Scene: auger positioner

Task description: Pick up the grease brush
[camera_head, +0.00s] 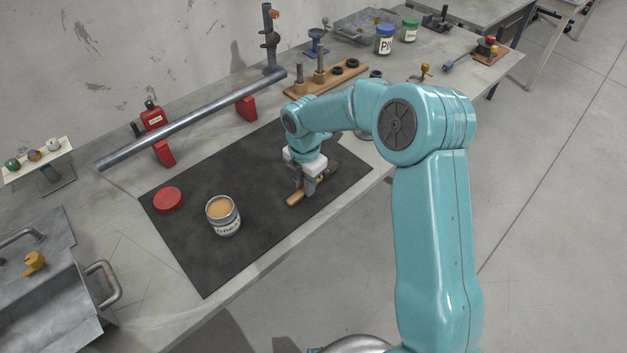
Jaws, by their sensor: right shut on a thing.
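The grease brush (295,199) has a light wooden handle and is low over or on the dark mat (255,246); I cannot tell whether it touches the mat. My right gripper (308,191) points down and is shut on the brush at its handle. The gripper and wrist hide part of the brush. An open grease tin (223,217) with tan grease inside stands on the mat left of the gripper. Its red lid (168,200) lies flat further left. My left gripper is not in view.
A long steel bar (190,123) rests on red supports behind the mat. A wooden board with pegs (325,78) and blue and green jars (384,40) stand further back. A grey metal box (45,290) is at the left front. The mat's front left part is clear.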

